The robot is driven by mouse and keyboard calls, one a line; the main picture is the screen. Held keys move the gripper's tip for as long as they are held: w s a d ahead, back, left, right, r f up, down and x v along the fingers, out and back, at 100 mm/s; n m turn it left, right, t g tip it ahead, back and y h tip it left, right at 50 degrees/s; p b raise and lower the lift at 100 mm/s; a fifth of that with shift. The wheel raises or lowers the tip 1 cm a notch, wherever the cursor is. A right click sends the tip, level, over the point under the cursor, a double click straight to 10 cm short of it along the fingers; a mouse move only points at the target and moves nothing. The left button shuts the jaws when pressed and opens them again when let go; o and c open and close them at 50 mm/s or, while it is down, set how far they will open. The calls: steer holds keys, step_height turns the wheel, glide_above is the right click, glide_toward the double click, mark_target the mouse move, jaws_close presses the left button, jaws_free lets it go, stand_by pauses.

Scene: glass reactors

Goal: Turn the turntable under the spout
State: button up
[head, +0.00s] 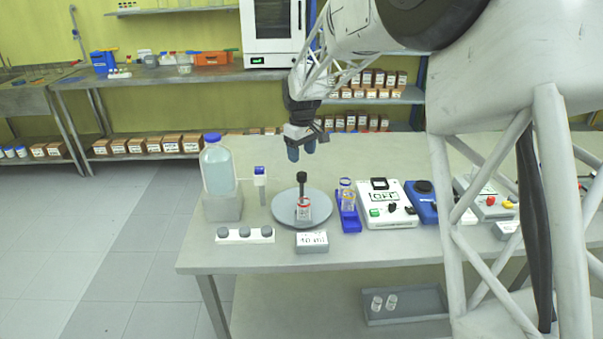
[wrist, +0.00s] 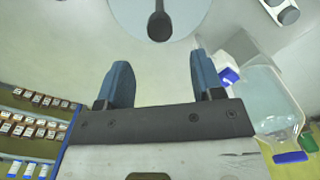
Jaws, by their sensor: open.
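The turntable (head: 283,208) is a round grey disc on the bench. A dark upright post with a wider black top (head: 301,178) stands on it, and a small jar with a red and white label (head: 304,212) sits at its front. A white spout post with a blue top (head: 260,182) stands left of the disc, beside the bottle. My gripper (head: 302,150) is open and empty, with blue fingers, above and behind the post's top. In the wrist view, the disc (wrist: 195,12) and the black top (wrist: 159,26) lie ahead of my fingers (wrist: 160,68), apart from them.
A large blue-capped bottle (head: 218,172) stands on a grey block (head: 222,207) at left. A strip with several grey knobs (head: 245,234) and a labelled grey box (head: 312,242) lie in front. A blue holder (head: 349,219) and white device (head: 386,213) stand at right.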

mark_target(302, 173)
steer(key=shift+f, duration=0.15)
steer(key=shift+f, duration=3.75)
jaws_close()
